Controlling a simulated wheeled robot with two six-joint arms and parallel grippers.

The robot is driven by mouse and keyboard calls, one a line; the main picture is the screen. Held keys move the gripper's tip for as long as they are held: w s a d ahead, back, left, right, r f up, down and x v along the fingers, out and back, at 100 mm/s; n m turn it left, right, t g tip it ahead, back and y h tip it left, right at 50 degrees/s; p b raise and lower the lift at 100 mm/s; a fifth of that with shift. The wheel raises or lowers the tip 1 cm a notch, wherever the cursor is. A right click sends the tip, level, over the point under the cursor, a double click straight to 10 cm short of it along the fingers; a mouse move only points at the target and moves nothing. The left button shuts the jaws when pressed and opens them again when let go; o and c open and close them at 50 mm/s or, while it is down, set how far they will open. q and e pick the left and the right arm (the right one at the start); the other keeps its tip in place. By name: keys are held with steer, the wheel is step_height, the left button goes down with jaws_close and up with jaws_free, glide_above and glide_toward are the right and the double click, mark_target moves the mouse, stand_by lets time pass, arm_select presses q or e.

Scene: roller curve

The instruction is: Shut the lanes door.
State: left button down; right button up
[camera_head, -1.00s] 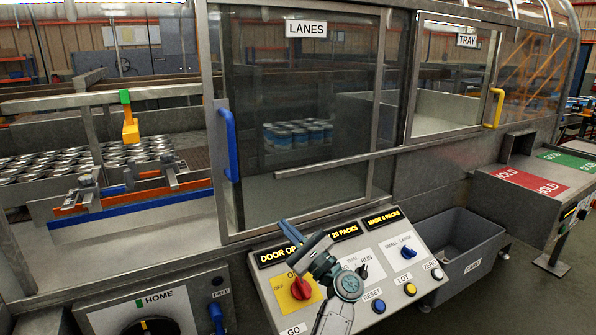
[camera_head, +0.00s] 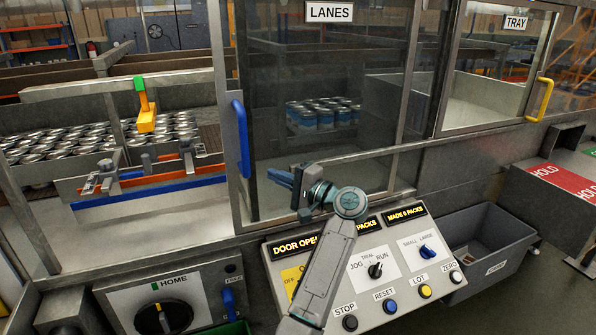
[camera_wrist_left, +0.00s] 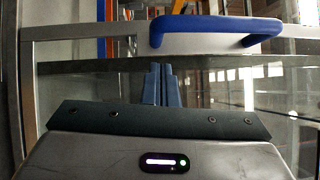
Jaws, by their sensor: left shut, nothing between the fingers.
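The lanes door (camera_head: 290,75) is a framed glass panel under the LANES sign, with an upright blue handle (camera_head: 241,138) on its left edge. The space left of the door is open, with cans in view there. My left gripper (camera_head: 280,178) is shut and empty in front of the lower glass, to the right of and below the handle, apart from it. In the left wrist view the shut fingertips (camera_wrist_left: 159,84) point towards the blue handle (camera_wrist_left: 215,32), which lies across the top.
The sloped control panel (camera_head: 400,270) sits below, with a lit DOOR OPEN display (camera_head: 296,246). A yellow-handled tray door (camera_head: 500,60) is at the right. A grey bin (camera_head: 490,235) stands below it. An orange and green lever (camera_head: 145,105) stands by the cans (camera_head: 60,150).

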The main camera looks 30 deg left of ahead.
arm_select(q)
steer(key=shift+s+a+r+p, duration=0.15)
steer(key=shift+s+a+p, duration=0.85)
steer(key=shift+s+a, duration=0.2)
arm_select(e)
steer(key=r, duration=0.1)
steer(key=s+r, duration=0.1)
steer(key=shift+r, duration=0.4)
arm_select(q)
steer(key=shift+d, duration=0.1)
arm_select(e)
steer(key=shift+w+d, duration=0.1)
